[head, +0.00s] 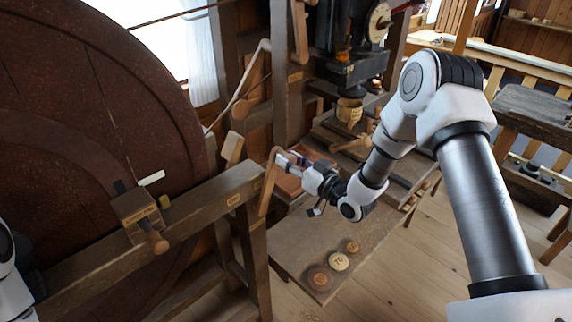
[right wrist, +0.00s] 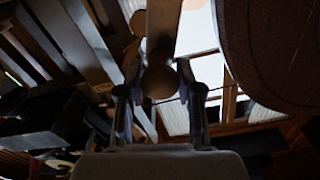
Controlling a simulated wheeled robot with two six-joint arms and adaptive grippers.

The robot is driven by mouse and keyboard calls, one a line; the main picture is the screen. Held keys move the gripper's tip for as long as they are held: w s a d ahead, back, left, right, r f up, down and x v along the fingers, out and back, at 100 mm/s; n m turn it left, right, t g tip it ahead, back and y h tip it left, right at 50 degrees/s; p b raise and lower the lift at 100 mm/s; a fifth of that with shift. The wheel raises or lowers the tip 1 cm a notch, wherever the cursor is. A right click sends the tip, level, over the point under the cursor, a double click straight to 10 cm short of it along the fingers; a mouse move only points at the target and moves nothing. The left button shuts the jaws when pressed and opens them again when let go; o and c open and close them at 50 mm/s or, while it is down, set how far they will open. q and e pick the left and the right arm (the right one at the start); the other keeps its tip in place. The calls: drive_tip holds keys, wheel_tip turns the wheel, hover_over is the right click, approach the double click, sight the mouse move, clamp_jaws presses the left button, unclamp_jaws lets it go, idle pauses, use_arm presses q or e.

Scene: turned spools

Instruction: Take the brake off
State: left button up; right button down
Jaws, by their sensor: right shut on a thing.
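My right gripper (head: 284,160) is shut on a slim wooden lever (head: 267,188), near the lever's upper end. The lever stands at the right end of a heavy wooden beam, in front of the large dark red wheel (head: 90,110). In the right wrist view the lever (right wrist: 162,30) rises between my two fingers (right wrist: 160,100), and its rounded lower part (right wrist: 160,80) sits between the fingertips. I cannot read whether a label marks this lever as the brake. My left gripper is out of view.
A small wooden box with a peg (head: 138,212) sits on the beam (head: 205,203). Round marked discs (head: 339,262) lie on a low board (head: 300,240). A dark machine (head: 345,65) stands behind my right arm. Open floor (head: 405,265) lies at the lower right.

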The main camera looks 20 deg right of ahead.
drive_tip(key=shift+f, duration=0.1)
drive_tip(key=c, duration=0.8)
unclamp_jaws()
drive_tip(key=shift+d, duration=0.1)
drive_tip(key=shift+o, duration=0.3)
drive_tip(key=shift+w+d+f, duration=0.1)
drive_tip(key=shift+s+d, duration=0.1)
drive_tip(key=shift+s, duration=0.3)
drive_tip(key=v, duration=1.1)
drive_tip(key=shift+s+d, duration=0.1)
